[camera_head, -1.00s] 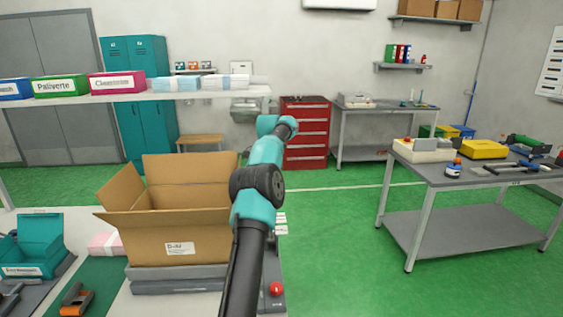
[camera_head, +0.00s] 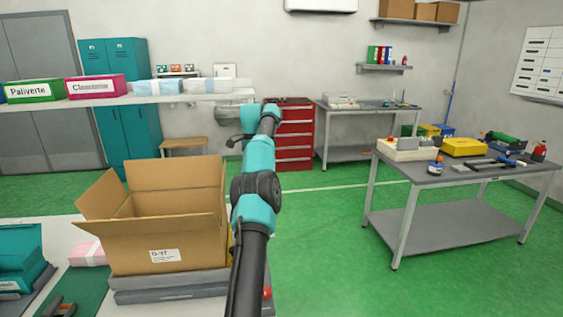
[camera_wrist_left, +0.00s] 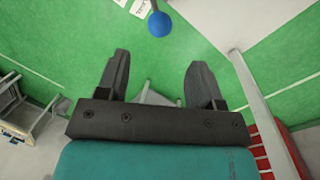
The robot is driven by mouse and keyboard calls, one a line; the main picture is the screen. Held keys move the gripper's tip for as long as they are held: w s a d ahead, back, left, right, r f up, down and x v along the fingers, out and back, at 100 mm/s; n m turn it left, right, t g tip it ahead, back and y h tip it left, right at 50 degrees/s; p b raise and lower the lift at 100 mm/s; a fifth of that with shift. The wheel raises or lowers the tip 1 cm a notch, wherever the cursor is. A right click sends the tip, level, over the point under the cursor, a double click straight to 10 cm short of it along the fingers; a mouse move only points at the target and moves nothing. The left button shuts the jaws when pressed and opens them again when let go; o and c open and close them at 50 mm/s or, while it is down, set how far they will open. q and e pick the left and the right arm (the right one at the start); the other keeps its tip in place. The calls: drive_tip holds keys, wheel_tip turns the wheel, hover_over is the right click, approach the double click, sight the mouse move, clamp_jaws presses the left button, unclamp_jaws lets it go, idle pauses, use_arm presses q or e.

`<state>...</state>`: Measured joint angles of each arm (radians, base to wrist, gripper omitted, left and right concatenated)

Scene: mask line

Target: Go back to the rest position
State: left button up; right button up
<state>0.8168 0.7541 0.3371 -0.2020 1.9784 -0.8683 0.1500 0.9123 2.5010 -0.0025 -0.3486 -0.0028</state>
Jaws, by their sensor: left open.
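My left gripper (camera_wrist_left: 158,62) is open in the left wrist view. Its two dark fingers are apart with nothing between them, and green floor shows beyond. In the head view one of my arms rises from the bottom middle, past the right side of an open cardboard box (camera_head: 165,240). Its gripper cannot be made out clearly there. My right gripper is not identifiable in either view. The box stands on grey slabs (camera_head: 170,291) with its flaps up, and its inside is mostly hidden.
A white shelf (camera_head: 150,101) with labelled boxes and pale packs spans the left. A teal bin (camera_head: 22,262) and pink pack (camera_head: 88,253) lie lower left. A grey workbench (camera_head: 455,175) stands right, with open floor between. A blue ball (camera_wrist_left: 159,24) shows beyond my left fingers.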

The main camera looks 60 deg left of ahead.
use_arm(q)
drive_tip(key=shift+f, duration=0.1)
drive_tip(key=w+d+f, duration=0.8)
drive_tip(key=w+f, duration=0.1)
drive_tip(key=f, duration=0.4)
drive_tip(key=w+d+f, duration=0.7)
drive_tip(key=w+f, duration=0.3)
drive_tip(key=f, duration=0.2)
drive_tip(key=w+d+f+t, duration=0.1)
drive_tip(key=w+d+f, duration=0.1)
drive_tip(key=d+f, duration=0.9)
drive_tip(key=s+d+f+h, duration=0.1)
drive_tip(key=s+d+f, duration=0.2)
drive_tip(key=d, duration=0.5)
drive_tip(key=s+d+f, duration=0.3)
drive_tip(key=d+f, duration=0.1)
drive_tip(key=d, duration=0.4)
drive_tip(key=s+d+f+h, duration=0.1)
drive_tip(key=s+d+f, duration=0.2)
drive_tip(key=d, duration=0.5)
drive_tip(key=s+d+n, duration=0.1)
drive_tip(key=s+d, duration=1.2)
drive_tip(key=s, duration=0.3)
drive_tip(key=shift+s+n+t, duration=0.3)
drive_tip(key=shift+s+t, duration=0.05)
drive_tip(key=shift+t, duration=0.05)
